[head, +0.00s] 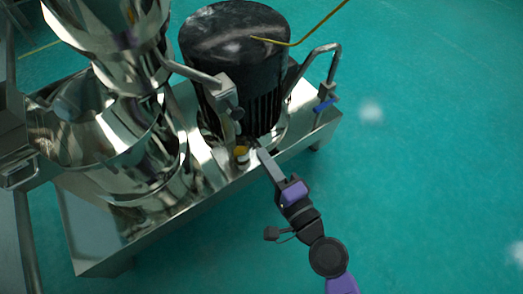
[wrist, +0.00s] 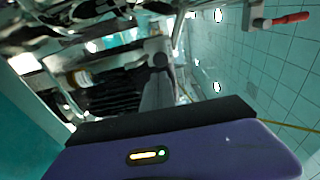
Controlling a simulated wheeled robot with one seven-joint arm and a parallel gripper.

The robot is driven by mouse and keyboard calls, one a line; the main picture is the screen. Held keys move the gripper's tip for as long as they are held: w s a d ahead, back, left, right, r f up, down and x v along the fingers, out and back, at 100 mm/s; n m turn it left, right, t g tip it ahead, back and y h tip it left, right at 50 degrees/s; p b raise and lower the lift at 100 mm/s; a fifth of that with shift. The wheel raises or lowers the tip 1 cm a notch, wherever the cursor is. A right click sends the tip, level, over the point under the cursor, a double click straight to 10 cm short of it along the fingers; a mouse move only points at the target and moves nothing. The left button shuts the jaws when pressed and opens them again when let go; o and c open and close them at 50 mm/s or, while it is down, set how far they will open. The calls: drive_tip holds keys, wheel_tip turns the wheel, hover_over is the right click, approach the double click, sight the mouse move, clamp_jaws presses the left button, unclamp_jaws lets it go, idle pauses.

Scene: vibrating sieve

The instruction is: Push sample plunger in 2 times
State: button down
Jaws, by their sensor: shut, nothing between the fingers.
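A metal outlet (head: 225,92) with a small dark round knob (head: 238,113) stands beside the black motor; I take this knob for the sample plunger, but it is too small to be sure. Below it sits a small cup (head: 241,154) with a yellow rim. My gripper (head: 258,146) is shut and empty, its grey fingers pointing up and left. In the head view its tips are just right of the cup and below the knob. In the wrist view the fingers (wrist: 158,90) reach forward from the purple body; whether they touch anything cannot be told.
The large black motor (head: 235,60) and the shiny steel vessels (head: 110,140) stand on a metal base (head: 150,222). A bent pipe with a blue-handled valve (head: 324,104) is at the right. The green floor (head: 430,190) right of the machine is clear.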

drive_tip(key=s+b, duration=0.1)
drive_tip(key=b, duration=0.1)
drive_tip(key=s+d+b, duration=0.1)
drive_tip(key=b, duration=0.1)
drive_tip(key=shift+d+f, duration=0.2)
drive_tip(key=shift+f, duration=0.2)
drive_tip(key=shift+w, duration=0.15)
drive_tip(key=p, duration=0.3)
approach(238, 117)
drive_tip(key=x, duration=0.5)
drive_tip(key=shift+w, duration=0.1)
drive_tip(key=shift+x, duration=0.85)
